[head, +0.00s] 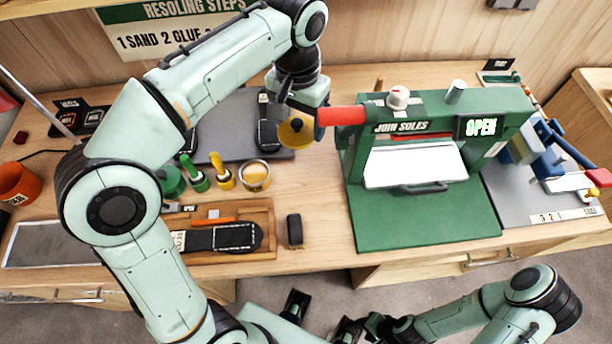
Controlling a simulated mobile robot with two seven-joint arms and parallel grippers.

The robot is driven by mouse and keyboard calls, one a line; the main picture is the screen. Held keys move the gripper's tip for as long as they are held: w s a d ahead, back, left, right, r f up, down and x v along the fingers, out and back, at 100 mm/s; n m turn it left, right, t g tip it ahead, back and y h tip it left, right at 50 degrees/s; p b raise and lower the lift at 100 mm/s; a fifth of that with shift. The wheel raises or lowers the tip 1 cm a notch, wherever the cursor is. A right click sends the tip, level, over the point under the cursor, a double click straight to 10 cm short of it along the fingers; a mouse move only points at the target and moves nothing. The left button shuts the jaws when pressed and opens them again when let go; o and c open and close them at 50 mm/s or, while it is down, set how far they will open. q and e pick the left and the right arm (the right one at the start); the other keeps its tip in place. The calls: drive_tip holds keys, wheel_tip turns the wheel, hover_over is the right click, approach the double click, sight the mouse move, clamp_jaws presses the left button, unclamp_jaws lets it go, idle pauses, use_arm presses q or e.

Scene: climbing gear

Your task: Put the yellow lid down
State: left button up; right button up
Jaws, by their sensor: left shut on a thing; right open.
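The yellow lid (296,133), a round disc with a dark knob, is in my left gripper (291,108). The gripper is shut on it and holds it near the right end of the grey mat, up and right of the yellow pot. The lid appears to be above the surface, but its height is hard to tell. The yellow pot (256,176) stands uncovered on the bench, its pale contents showing. My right gripper (322,317) is open and empty, low in front of the bench. My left arm hides part of the bench.
A green pot (171,182) and green and yellow brushes (222,172) stand left of the yellow pot. A wooden tray (262,250) holds a sole. A small black block (294,230) lies beside it. The green press (430,225), marked OPEN, stands right; its red handle (340,116) juts toward the lid.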

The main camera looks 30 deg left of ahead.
use_arm(q)
drive_tip(key=b, duration=0.3)
hover_over(301, 179)
wheel_tip(301, 179, down, 14)
drive_tip(key=shift+f, duration=2.5)
use_arm(e)
drive_tip(key=shift+s+f, duration=0.25)
drive_tip(key=shift+f, duration=0.45)
drive_tip(key=shift+s+f, duration=0.2)
drive_tip(key=shift+f, duration=0.45)
drive_tip(key=shift+s+f, duration=0.25)
drive_tip(key=shift+f, duration=0.45)
use_arm(q)
drive_tip(key=shift+b, duration=0.3)
drive_tip(key=shift+f, duration=0.15)
drive_tip(key=o, duration=0.9)
use_arm(e)
drive_tip(key=shift+f, duration=0.1)
use_arm(q)
drive_tip(key=shift+r, duration=0.3)
wheel_tip(301, 179, up, 12)
drive_tip(key=shift+f+p, duration=0.1)
drive_tip(key=shift+p, duration=1)
use_arm(e)
drive_tip(key=shift+w+r, duration=0.2)
drive_tip(key=shift+r, duration=0.4)
drive_tip(key=shift+w+r, duration=0.15)
drive_tip(key=shift+r, duration=0.45)
